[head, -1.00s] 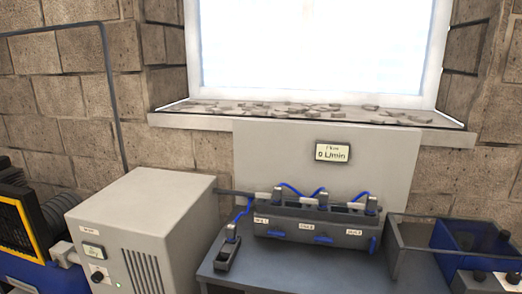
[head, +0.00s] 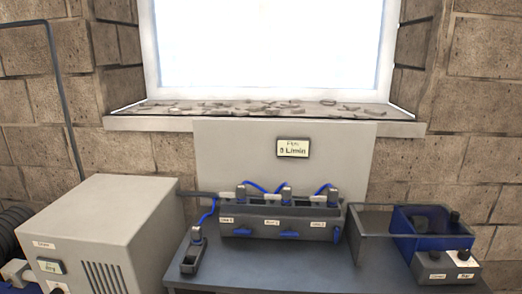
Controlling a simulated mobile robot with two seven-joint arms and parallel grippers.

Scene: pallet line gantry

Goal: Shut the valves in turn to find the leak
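The valve block (head: 278,222) is a dark grey manifold on a grey bench, with several labelled stations and blue levers along its front. One blue lever (head: 281,235) sits at the middle and another (head: 336,234) at the right end. Blue tubes (head: 257,187) loop between grey fittings on its top. A separate small grey unit (head: 193,251) stands to the left, joined by a blue tube. The flow display (head: 293,148) on the grey back panel seems to read 0 or 8 L/min; the digit is blurred. Neither gripper shows in the head view.
A grey cabinet (head: 100,230) with vents and a small display stands at the left. At the right are an open-topped dark tray (head: 385,237), a blue bin (head: 404,218) and a two-button box (head: 446,268). The front of the bench (head: 255,265) is clear.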

